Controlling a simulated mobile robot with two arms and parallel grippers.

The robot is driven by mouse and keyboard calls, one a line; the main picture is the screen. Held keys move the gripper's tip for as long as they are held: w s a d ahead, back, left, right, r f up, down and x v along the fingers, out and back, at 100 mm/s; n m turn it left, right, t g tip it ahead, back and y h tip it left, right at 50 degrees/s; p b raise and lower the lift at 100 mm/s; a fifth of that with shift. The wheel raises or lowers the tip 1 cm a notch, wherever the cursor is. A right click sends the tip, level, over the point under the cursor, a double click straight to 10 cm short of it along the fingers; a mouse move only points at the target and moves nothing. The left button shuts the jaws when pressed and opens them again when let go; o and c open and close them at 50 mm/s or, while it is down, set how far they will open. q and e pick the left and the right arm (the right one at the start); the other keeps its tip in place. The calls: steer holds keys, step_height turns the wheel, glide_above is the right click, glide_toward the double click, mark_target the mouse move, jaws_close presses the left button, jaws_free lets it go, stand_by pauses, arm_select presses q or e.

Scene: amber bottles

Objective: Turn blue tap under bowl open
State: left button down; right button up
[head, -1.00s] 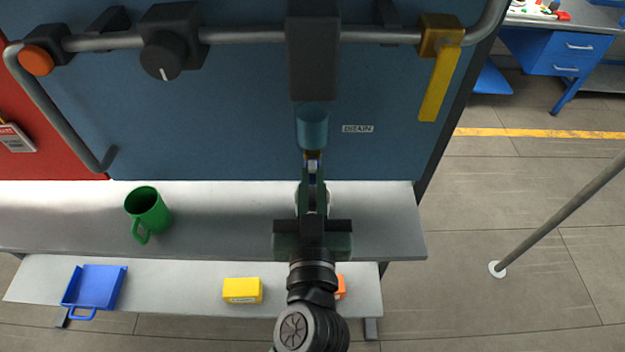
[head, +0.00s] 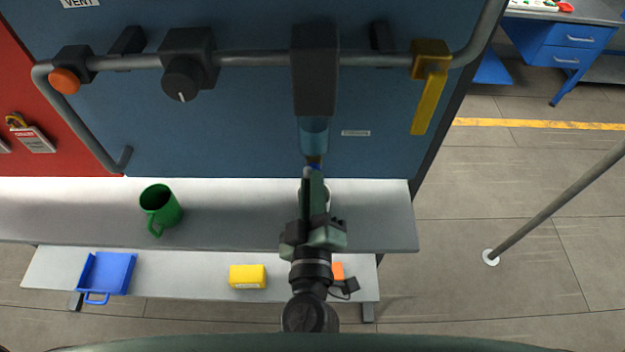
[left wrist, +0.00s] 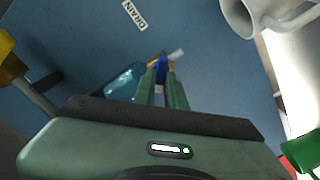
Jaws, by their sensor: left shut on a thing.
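The clear blue bowl (head: 313,136) hangs under a dark block on the grey pipe. The small blue tap (head: 315,166) is at the bowl's bottom, mostly hidden behind my left gripper (head: 313,172) in the head view. In the left wrist view the blue tap (left wrist: 162,69) sits between the tips of my green fingers (left wrist: 160,82), which are shut on it. The bowl (left wrist: 124,82) lies just left of the fingers there. My gripper is rolled, with its body seen at an angle in the head view. My right gripper is not in view.
A yellow lever (head: 429,100), a black knob (head: 183,80) and an orange knob (head: 65,81) sit along the pipe. A green mug (head: 160,205) stands on the shelf. A white mug (left wrist: 240,14) shows in the left wrist view. A blue tray (head: 108,272) and yellow box (head: 247,276) lie lower.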

arm_select(q)
steer(key=n, duration=0.8)
steer(key=shift+a+f+n, duration=0.1)
steer(key=shift+n, duration=0.3)
stand_by(0.4)
steer(key=c, duration=1.5)
jaws_free()
steer(key=shift+w, duration=0.1)
steer(key=shift+o, duration=0.2)
